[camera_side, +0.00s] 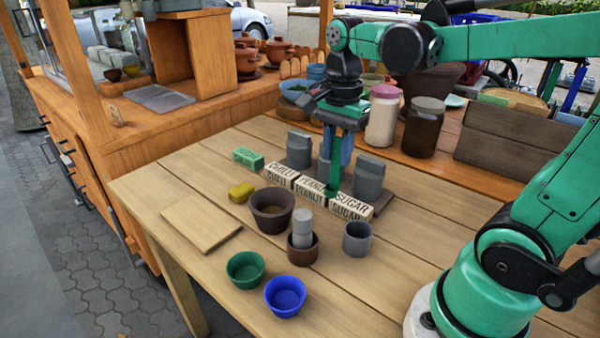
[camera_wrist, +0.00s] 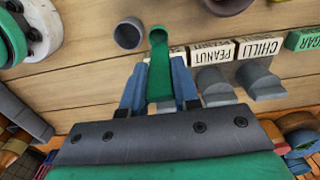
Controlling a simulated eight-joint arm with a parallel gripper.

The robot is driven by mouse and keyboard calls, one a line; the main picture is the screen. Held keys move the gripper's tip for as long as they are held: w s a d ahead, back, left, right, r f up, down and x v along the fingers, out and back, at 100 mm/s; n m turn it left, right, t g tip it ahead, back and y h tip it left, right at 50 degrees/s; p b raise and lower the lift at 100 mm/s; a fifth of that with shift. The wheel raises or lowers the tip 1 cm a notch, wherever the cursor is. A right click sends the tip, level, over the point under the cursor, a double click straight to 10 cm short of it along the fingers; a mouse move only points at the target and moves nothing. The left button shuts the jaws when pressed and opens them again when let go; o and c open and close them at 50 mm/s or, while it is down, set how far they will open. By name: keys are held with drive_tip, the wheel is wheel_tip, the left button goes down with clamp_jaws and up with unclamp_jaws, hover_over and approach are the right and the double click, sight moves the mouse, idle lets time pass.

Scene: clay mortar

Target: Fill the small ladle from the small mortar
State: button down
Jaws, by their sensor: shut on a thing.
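The small ladle is green with a long handle (camera_side: 334,168); its small cup end hangs down in front of the labelled blocks, and it also shows in the wrist view (camera_wrist: 159,70). My gripper (camera_side: 337,150) is shut on the handle, its blue fingers on both sides of it in the wrist view (camera_wrist: 158,95). Which vessel is the small mortar is not certain. A small brown cup (camera_side: 303,257) holds an upright grey pestle-like piece (camera_side: 302,228). A wider dark brown bowl (camera_side: 270,211) stands behind it to the left. What the ladle's cup holds cannot be made out.
A grey cup (camera_side: 357,239) stands right of the brown cup. Green (camera_side: 245,269) and blue (camera_side: 285,296) bowls stand in front. A wooden board (camera_side: 200,229) lies left.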

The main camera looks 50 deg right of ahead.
drive_tip(key=w+a+r, duration=0.2)
drive_tip(key=w+a, duration=0.2)
drive_tip(key=w, duration=0.6)
drive_tip(key=shift+w+a+f, duration=0.1)
drive_tip(key=shift+f, duration=2.35)
drive_tip(key=shift+w+a+f, duration=0.1)
drive_tip(key=shift+f, duration=2.3)
drive_tip(key=shift+f, duration=0.15)
drive_tip(key=shift+d+f, duration=0.1)
drive_tip(key=shift+f, duration=0.15)
wheel_tip(320, 180, up, 7)
